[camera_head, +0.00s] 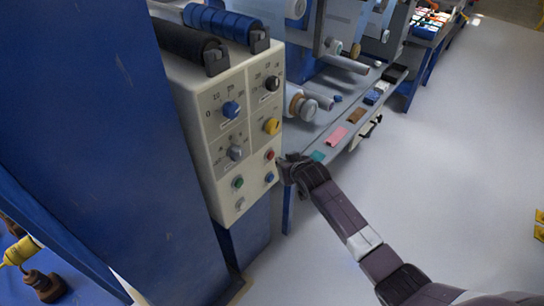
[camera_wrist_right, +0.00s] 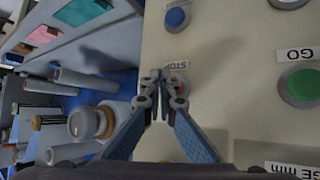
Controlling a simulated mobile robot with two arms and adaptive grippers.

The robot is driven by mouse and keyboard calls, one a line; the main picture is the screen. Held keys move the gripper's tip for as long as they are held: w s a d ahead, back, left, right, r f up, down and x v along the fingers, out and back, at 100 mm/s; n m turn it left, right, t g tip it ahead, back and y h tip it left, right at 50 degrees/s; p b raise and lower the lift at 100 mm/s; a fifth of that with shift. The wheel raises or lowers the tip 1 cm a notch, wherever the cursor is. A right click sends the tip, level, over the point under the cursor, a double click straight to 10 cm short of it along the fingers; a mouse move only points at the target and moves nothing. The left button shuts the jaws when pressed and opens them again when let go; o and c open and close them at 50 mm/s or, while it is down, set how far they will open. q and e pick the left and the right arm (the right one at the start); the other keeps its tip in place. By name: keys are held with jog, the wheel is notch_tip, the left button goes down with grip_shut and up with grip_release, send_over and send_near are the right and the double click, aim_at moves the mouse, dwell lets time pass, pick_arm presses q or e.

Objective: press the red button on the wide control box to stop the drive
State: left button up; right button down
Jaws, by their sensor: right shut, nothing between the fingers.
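The wide control box (camera_head: 212,150) is a cream panel with several knobs and buttons, mounted beside a blue upright. Its red button (camera_head: 269,155) sits low on the right side, above a blue button (camera_head: 269,177). My right gripper (camera_head: 283,162) is shut and empty, just right of the red button. In the right wrist view the closed fingertips (camera_wrist_right: 160,76) are in front of the panel at the STOP label. The red button (camera_wrist_right: 184,84) is mostly hidden behind them there, so contact cannot be told. My left gripper is not in view.
A green button (camera_head: 237,183) is left of the red one; it shows under GO in the wrist view (camera_wrist_right: 302,87). Blue (camera_head: 231,109) and yellow (camera_head: 271,126) knobs sit higher. Rollers (camera_head: 308,105) and a grey shelf (camera_head: 335,120) stand to the right. Open floor lies further right.

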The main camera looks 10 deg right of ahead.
jog(key=shift+w, duration=0.1)
jog(key=shift+w+a, duration=0.25)
dwell(0.3)
jog(key=shift+w+a+r, duration=0.1)
jog(key=shift+w+a, duration=0.2)
jog(key=shift+w, duration=0.1)
dwell(0.7)
dwell(0.3)
jog(key=shift+s+d+p, duration=0.55)
jog(key=shift+s+p, duration=0.2)
jog(key=s+d+p, duration=0.1)
jog(key=s+p, duration=0.1)
jog(key=s+d+p, duration=0.1)
jog(key=s+d, duration=0.1)
jog(key=shift+p, duration=0.35)
